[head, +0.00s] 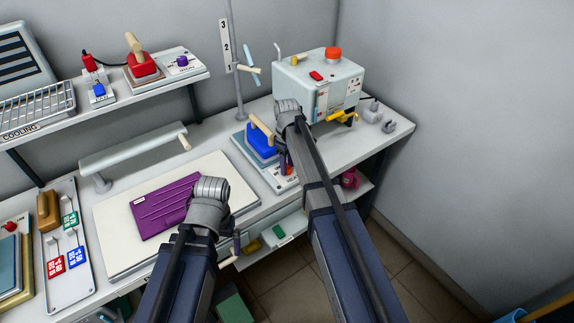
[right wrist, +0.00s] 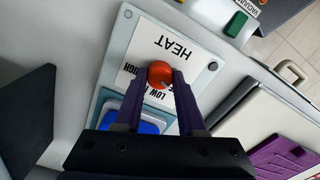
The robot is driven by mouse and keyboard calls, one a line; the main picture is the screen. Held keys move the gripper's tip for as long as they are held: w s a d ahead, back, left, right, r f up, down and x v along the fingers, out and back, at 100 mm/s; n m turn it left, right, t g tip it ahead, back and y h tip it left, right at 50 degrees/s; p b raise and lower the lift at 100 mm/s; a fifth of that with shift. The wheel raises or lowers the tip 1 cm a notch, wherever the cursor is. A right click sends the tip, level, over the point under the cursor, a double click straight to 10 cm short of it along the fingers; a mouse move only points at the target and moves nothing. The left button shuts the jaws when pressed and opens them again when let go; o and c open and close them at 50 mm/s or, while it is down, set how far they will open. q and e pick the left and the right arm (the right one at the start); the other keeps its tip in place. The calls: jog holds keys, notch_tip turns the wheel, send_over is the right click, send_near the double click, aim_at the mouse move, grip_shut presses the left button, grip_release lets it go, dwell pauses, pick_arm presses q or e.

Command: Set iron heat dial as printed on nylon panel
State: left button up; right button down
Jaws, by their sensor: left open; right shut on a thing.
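The red heat dial (right wrist: 160,72) sits on a pale plate (right wrist: 196,60) printed HEAT, with LOW and HIGH partly covered. My right gripper (right wrist: 166,80) is shut on this dial, with a finger on each side. In the head view my right gripper (head: 284,162) reaches down at the plate beside the blue iron (head: 262,152). The iron also shows in the right wrist view (right wrist: 150,127). A purple panel (head: 158,210) lies on the pressing board with a small white label, too small to read. My left gripper (head: 237,244) is open near the table's front edge, partly hidden by its wrist.
The pressing board (head: 112,258) fills the table's middle. A pole with a numbered strip (head: 225,46) rises behind the iron. A tray of coloured tags (head: 68,292) is at the left.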

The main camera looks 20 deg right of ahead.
jog(key=m, duration=0.4)
jog(key=shift+m, duration=2.3)
jog(key=c, duration=0.5)
grip_release()
jog(key=shift+r, duration=0.15)
